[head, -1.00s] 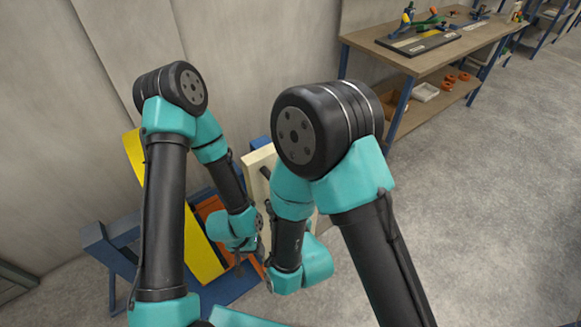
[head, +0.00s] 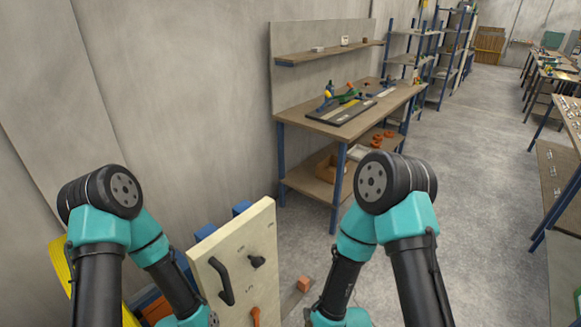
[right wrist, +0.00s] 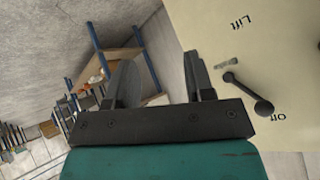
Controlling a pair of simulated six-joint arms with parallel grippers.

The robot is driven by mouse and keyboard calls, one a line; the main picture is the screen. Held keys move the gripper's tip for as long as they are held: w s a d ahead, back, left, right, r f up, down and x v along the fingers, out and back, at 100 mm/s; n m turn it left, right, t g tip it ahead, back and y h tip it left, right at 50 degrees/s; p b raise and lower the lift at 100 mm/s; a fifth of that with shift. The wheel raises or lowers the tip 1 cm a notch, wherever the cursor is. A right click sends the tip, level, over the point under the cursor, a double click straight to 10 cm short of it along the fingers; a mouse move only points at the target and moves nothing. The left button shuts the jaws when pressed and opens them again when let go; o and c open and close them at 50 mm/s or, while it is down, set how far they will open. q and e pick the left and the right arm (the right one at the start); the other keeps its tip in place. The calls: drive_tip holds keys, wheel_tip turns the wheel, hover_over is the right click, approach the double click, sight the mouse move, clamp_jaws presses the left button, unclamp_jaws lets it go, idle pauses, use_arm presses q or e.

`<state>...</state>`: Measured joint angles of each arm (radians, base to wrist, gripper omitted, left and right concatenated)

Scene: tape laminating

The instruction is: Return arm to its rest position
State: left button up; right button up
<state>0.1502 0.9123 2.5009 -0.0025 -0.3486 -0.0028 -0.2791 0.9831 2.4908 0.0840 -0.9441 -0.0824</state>
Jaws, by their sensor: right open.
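In the right wrist view my right gripper (right wrist: 163,82) is open, with two dark fingers apart and nothing between them. A cream panel with "Lift" and "Off" lettering (right wrist: 215,25) is just to the right of the fingers. In the head view the same panel (head: 258,235) stands between my two arms, with a black handle (head: 222,281), a black knob (head: 257,262) and an orange knob (head: 255,316). Both arms are bent, with forearms running down out of the picture. Neither gripper shows in the head view.
A workbench (head: 300,122) with a dark fixture board (head: 341,110) stands beyond the arms. A small orange block (head: 304,284) lies on the floor right of the panel. Yellow material (head: 60,262) is at the left, near the wall.

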drive_tip(key=s+d+f+m+g, duration=0.3)
drive_tip(key=s+d+f+g, duration=0.3)
drive_tip(key=d, duration=0.8)
drive_tip(key=s, duration=0.3)
drive_tip(key=shift+s+d+f+m+h, duration=0.2)
drive_tip(key=shift+s+d+m+h, duration=0.15)
drive_tip(key=shift+s+m+h, duration=0.05)
idle(1.0)
